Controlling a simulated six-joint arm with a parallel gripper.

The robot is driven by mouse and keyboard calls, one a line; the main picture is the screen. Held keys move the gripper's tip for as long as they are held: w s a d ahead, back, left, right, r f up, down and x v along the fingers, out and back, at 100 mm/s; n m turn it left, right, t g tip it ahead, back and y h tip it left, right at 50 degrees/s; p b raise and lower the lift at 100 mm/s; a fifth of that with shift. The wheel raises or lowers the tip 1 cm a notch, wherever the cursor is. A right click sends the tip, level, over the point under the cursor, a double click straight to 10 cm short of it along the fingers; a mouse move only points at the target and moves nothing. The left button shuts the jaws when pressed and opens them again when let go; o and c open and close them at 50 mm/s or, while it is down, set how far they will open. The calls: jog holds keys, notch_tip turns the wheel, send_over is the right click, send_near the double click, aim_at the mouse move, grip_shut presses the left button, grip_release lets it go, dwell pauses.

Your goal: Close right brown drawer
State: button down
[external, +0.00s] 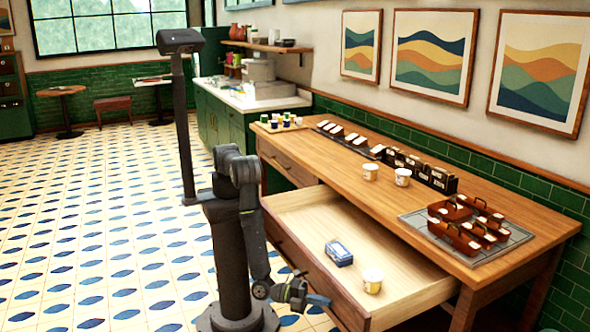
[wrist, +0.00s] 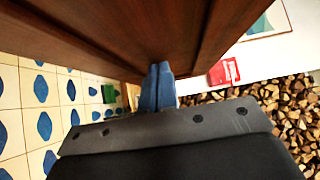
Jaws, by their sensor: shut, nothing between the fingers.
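The right brown drawer is pulled far out of the wooden counter, and its pale inside (external: 310,215) is in plain view. Its brown front faces my arm. A blue box (external: 339,253) and a white cup (external: 373,280) are inside it. My gripper (external: 322,300) is low, close to the outside of the drawer front. In the wrist view my blue fingers (wrist: 160,72) are together and empty, pointing at a brown wooden panel (wrist: 130,30). I cannot tell whether the fingertips touch it.
The counter top (external: 340,195) holds white cups, a row of dark boxes and a grey tray (external: 500,246) with brown holders. A left drawer (external: 284,160) is shut. A dark post (external: 184,130) stands left of my arm. Tiled floor (external: 90,240) lies open at left.

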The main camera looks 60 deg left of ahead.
jog(key=shift+w, duration=0.1)
send_over(400, 282)
jog(key=w, duration=0.4)
jog(key=shift+s, duration=0.2)
jog(key=shift+w+r, duration=0.1)
jog(key=shift+w, duration=0.25)
jog(key=shift+w+r, duration=0.1)
jog(key=shift+w, duration=0.05)
jog(key=s, duration=0.4)
jog(key=shift+s+d, duration=0.1)
jog(key=shift+s, duration=0.3)
jog(key=v, duration=1)
jog(key=shift+s+f, duration=0.1)
jog(key=shift+f, duration=0.15)
